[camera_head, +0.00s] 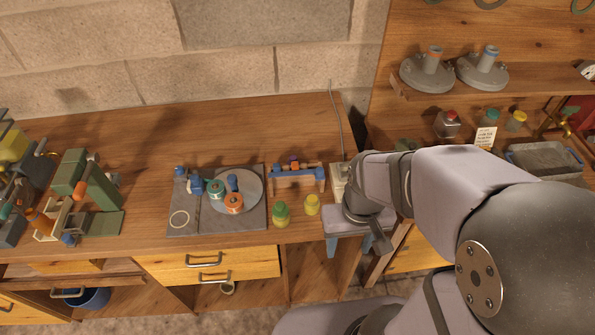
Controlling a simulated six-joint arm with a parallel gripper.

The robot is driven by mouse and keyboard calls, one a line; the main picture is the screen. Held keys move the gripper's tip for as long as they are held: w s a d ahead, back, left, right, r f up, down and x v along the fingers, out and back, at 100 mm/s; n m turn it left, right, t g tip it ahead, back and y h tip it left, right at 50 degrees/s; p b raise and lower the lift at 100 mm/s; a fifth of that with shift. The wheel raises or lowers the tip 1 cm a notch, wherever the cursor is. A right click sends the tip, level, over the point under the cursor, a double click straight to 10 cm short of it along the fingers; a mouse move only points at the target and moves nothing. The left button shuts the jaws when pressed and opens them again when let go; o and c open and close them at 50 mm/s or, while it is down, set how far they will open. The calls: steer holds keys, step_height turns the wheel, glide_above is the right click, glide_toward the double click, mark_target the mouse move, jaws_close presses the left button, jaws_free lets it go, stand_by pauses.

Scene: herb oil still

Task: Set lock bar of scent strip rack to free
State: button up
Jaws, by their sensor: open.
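No thing here can be named for certain as the scent strip rack. My gripper (349,247) is open and empty, fingers pointing down, at the bench's front edge. It is nearer the camera than both and apart from the small frame.
A grey board (179,221) with a round plate (243,206) and spools lies left of the small frame. Green (281,215) and yellow-capped (312,205) jars stand in front. Green machinery (95,190) stands at left. Shelves (480,78) rise behind my arm. Bare bench (220,130) lies behind.

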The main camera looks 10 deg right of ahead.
steer(key=c, duration=0.3)
steer(key=shift+w, duration=0.15)
steer(key=shift+c, duration=0.3)
steer(key=r+n+b, duration=0.2)
steer(key=n+b, duration=0.3)
steer(key=n, duration=0.4)
glide_above(321, 170)
steer(key=shift+w, duration=0.1)
steer(key=shift+f+p, duration=1.35)
steer(key=shift+f, duration=2.35)
